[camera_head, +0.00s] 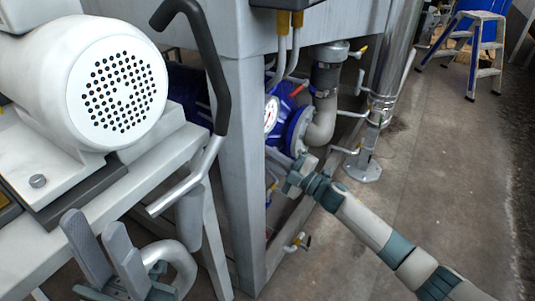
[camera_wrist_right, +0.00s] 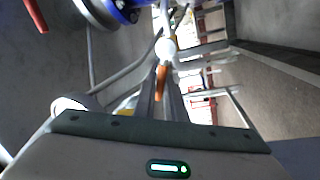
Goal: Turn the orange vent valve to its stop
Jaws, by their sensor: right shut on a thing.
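The orange vent valve handle (camera_wrist_right: 162,80) shows in the right wrist view as a short orange lever below a white round fitting (camera_wrist_right: 166,47). My right gripper (camera_wrist_right: 161,92) has its fingers on either side of the lever and is shut on it. In the head view my right gripper (camera_head: 285,164) reaches from the lower right into the frame's pipework, and the orange handle cannot be made out there. My left gripper (camera_head: 94,222) is at the lower left of the head view, with its two fingers apart and nothing between them.
A grey frame leg (camera_head: 242,150) stands left of my right gripper. Blue-flanged piping (camera_head: 298,130), a white gauge (camera_head: 271,115) and a red lever (camera_head: 299,89) are close above it. A white motor (camera_head: 120,85) and black-gripped lever (camera_head: 215,75) are near my left gripper.

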